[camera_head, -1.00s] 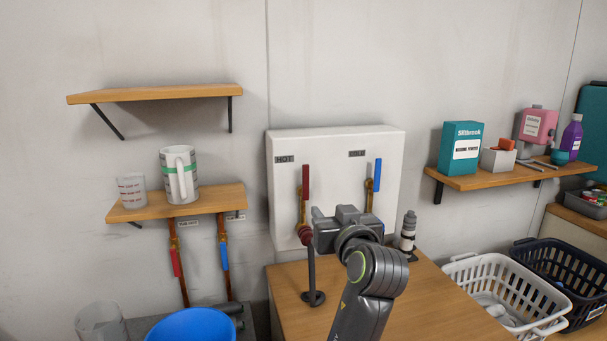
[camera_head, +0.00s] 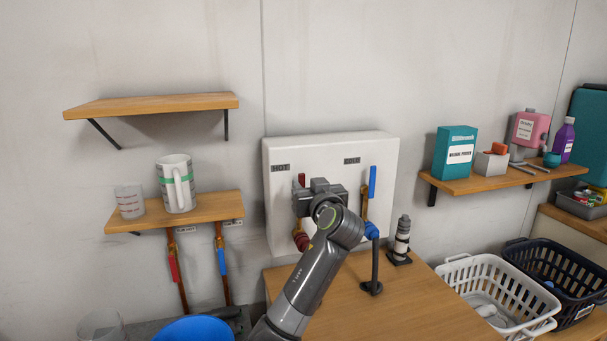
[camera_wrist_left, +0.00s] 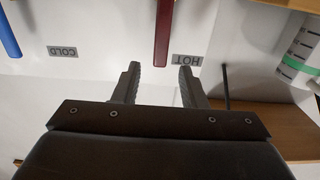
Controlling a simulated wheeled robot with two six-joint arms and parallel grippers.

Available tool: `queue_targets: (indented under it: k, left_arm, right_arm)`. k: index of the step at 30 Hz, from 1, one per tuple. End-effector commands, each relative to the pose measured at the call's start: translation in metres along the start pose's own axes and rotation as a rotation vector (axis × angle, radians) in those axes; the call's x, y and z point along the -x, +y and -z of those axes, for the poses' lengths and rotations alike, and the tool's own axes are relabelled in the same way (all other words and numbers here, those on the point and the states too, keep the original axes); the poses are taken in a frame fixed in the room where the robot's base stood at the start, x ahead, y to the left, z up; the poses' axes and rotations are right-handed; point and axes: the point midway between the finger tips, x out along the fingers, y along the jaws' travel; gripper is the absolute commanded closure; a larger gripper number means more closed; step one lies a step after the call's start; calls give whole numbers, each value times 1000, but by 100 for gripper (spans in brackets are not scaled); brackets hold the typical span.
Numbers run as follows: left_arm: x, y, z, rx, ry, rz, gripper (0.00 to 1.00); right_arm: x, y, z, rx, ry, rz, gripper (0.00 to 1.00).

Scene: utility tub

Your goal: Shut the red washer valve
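The red washer valve handle (camera_head: 301,180) points upright below the HOT label on the white wall box (camera_head: 330,146). In the head view my left gripper (camera_head: 318,192) is in front of it and hides most of it. The left wrist view, upside down, shows the red handle (camera_wrist_left: 163,32) with its free end just ahead of the gap between the fingertips (camera_wrist_left: 159,70). The fingers are apart and hold nothing; I cannot tell whether they touch the handle. The blue valve handle (camera_head: 372,183) stands upright to the right, below COLD. My right gripper is out of view.
A second red handle (camera_head: 173,267) and blue handle (camera_head: 222,261) are on pipes under the left shelf (camera_head: 212,208). A wooden top (camera_head: 400,309) lies below the box. Laundry baskets (camera_head: 484,268) stand at right. The wall above the box is clear.

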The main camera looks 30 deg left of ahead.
Motion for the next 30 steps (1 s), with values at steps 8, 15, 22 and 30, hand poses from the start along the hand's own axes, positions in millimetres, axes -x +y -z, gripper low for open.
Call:
queue_targets:
  k: [8, 15, 22, 30]
  left_arm:
    - [-35, 0, 1, -1, 0, 1, 62]
    - [-42, 0, 0, 1, -1, 0, 62]
    - [-42, 0, 0, 1, -1, 0, 68]
    - [-41, 0, 0, 1, -1, 0, 100]
  right_arm:
    - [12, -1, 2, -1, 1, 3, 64]
    - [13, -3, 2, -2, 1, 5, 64]
    - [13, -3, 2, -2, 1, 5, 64]
    - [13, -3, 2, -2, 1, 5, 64]
